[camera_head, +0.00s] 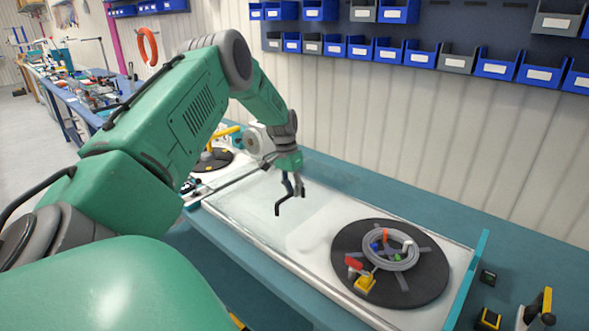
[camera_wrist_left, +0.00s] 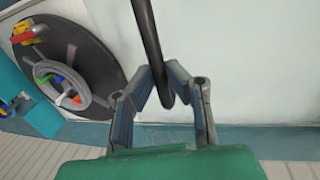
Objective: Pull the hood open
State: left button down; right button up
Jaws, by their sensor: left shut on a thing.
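The hood (camera_head: 248,206) looks like a clear, pale pane over the middle of the workstation in the head view. Its dark bent handle (camera_head: 280,208) stands up from it and also shows as a dark bar in the left wrist view (camera_wrist_left: 152,40). My left gripper (camera_head: 294,186) is closed around this handle, with its fingers on either side of the bar in the wrist view (camera_wrist_left: 163,84). The handle's far end is out of the wrist view. My right gripper is not in view.
A black round reel plate (camera_head: 430,285) with a grey cable ring (camera_head: 376,250) lies at the right of the workstation. Another dark reel plate (camera_head: 211,159) is at the far left. Blue bins (camera_head: 422,55) hang on the wall behind. Small yellow-and-black items (camera_head: 488,319) lie at the lower right.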

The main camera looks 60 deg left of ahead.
pick_arm(q)
jog(key=c, duration=1.6)
grip_release()
jog(key=shift+a+r, duration=0.35)
jog(key=shift+a, duration=0.2)
jog(key=shift+o, duration=0.2)
jog(key=shift+s+a, duration=0.15)
jog(key=shift+s, duration=0.25)
jog(key=shift+w, duration=0.2)
notch_tip(320, 180, up, 12)
jog(key=a, duration=0.2)
jog(key=shift+s+a+f, duration=0.25)
jog(key=shift+s, duration=0.2)
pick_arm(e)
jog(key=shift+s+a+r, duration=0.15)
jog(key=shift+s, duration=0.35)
pick_arm(q)
jog(key=shift+d, duration=0.1)
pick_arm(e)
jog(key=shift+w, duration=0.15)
pick_arm(q)
jog(key=shift+f, duration=0.1)
